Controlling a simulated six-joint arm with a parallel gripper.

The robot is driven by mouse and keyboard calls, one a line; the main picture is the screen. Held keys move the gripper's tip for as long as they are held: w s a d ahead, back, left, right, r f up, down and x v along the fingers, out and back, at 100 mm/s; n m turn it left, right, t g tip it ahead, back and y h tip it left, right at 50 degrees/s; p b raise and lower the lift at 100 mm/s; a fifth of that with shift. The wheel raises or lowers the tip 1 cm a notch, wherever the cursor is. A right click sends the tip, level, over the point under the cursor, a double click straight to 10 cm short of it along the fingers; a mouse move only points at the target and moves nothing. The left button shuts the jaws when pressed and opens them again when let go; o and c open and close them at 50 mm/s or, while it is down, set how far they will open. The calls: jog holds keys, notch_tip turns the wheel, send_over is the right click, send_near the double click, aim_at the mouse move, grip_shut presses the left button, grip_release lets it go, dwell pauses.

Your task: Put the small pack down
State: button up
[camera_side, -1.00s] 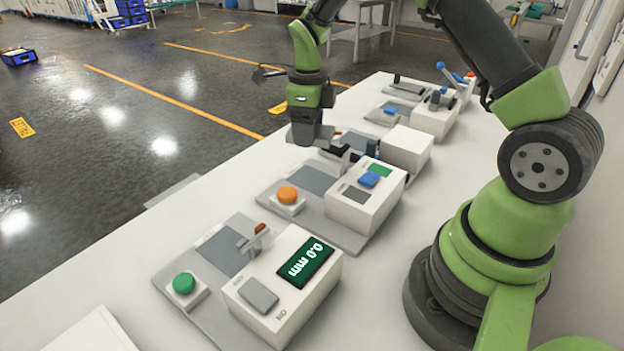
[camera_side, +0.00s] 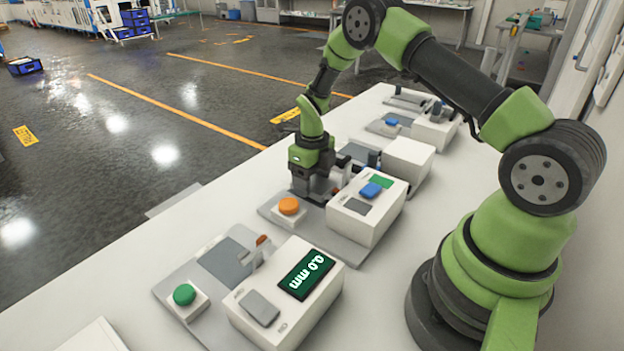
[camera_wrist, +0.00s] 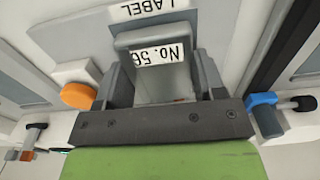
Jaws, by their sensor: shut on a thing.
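The small pack (camera_wrist: 162,88) is a grey block with a white "No. 56" label, in the middle of the wrist view. My gripper (camera_wrist: 163,80) is shut on it, one dark finger on each side. In the side view my gripper (camera_side: 315,194) points down, low over the station with the orange button. The pack is hard to make out there behind the fingers. Whether it touches the surface below cannot be told. A plate with a "LABEL" strip (camera_wrist: 150,8) shows beyond the pack in the wrist view.
The orange button (camera_side: 289,206) is left of my gripper. A white box (camera_side: 368,208) with a blue block on top stands close on its right. Nearer is a station with a 0.0 mm display (camera_side: 306,274) and a green button (camera_side: 184,295). More stations line the table behind.

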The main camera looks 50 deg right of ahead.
jog(key=shift+f, duration=0.2)
jog(key=o, duration=1.1)
notch_tip(320, 180, up, 13)
notch_tip(320, 180, up, 10)
jog(key=r+n+t, duration=0.1)
jog(key=n+t, duration=0.1)
jog(key=n, duration=0.8)
send_over(312, 182)
jog(key=s+a, duration=0.4)
jog(key=a, duration=0.1)
jog(key=s+a+r+n+t+y, duration=0.1)
jog(key=s+a+r+n+t, duration=0.1)
jog(key=s+n, duration=0.6)
jog(key=s+a+r+n+t+y, duration=0.1)
jog(key=s+a+r+n+t, duration=0.2)
jog(key=s+n, duration=0.6)
jog(key=shift+s+a+r+n, duration=0.35)
jog(key=shift+a+n, duration=0.95)
jog(key=shift+n, duration=1.2)
